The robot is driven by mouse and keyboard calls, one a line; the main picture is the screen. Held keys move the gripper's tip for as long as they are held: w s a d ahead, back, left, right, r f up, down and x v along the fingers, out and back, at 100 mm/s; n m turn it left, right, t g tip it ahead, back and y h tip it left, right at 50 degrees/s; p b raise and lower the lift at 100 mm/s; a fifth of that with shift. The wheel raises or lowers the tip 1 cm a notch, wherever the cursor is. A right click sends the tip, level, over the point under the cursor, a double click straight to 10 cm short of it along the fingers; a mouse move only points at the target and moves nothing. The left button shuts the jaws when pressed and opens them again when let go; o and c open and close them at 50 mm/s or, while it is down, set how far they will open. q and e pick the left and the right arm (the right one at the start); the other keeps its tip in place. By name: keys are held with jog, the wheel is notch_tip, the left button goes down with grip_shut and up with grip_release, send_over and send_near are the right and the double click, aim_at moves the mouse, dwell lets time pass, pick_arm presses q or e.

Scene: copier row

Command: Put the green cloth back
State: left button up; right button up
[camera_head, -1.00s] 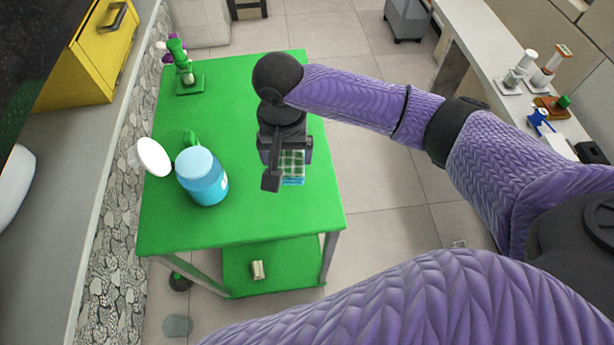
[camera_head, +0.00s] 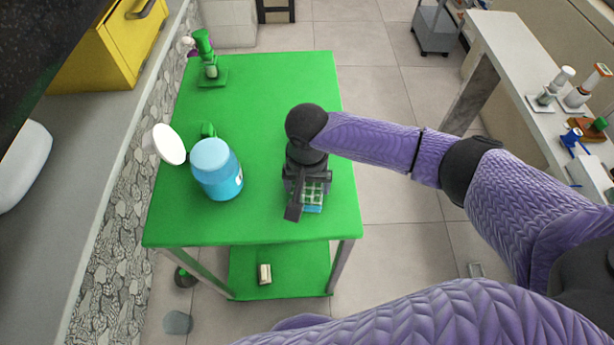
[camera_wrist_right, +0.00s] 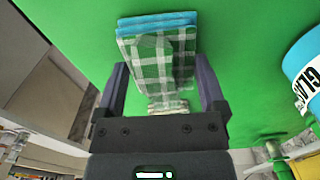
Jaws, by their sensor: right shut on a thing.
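The green cloth (camera_head: 312,191) is a folded green-and-white plaid piece. Blue folded layers (camera_head: 313,208) show along its edge in the head view and also in the right wrist view (camera_wrist_right: 160,20); I cannot tell whether they are a separate cloth. My right gripper (camera_head: 308,190) is over the right front part of the green table (camera_head: 265,130), shut on the green cloth. In the right wrist view the plaid cloth (camera_wrist_right: 160,62) lies between the fingers (camera_wrist_right: 165,85). Whether it touches the tabletop is unclear. My left gripper is not in view.
A green stand (camera_head: 207,65) is at the far left corner. The table's middle and far right are clear. A white counter (camera_head: 510,60) stands right.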

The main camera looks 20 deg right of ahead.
jog(key=o, duration=0.8)
jog(key=shift+f, duration=0.1)
jog(key=shift+f+b, duration=0.3)
jog(key=shift+b, duration=0.4)
notch_tip(320, 180, up, 10)
jog(key=p, duration=0.5)
jog(key=shift+r, duration=0.2)
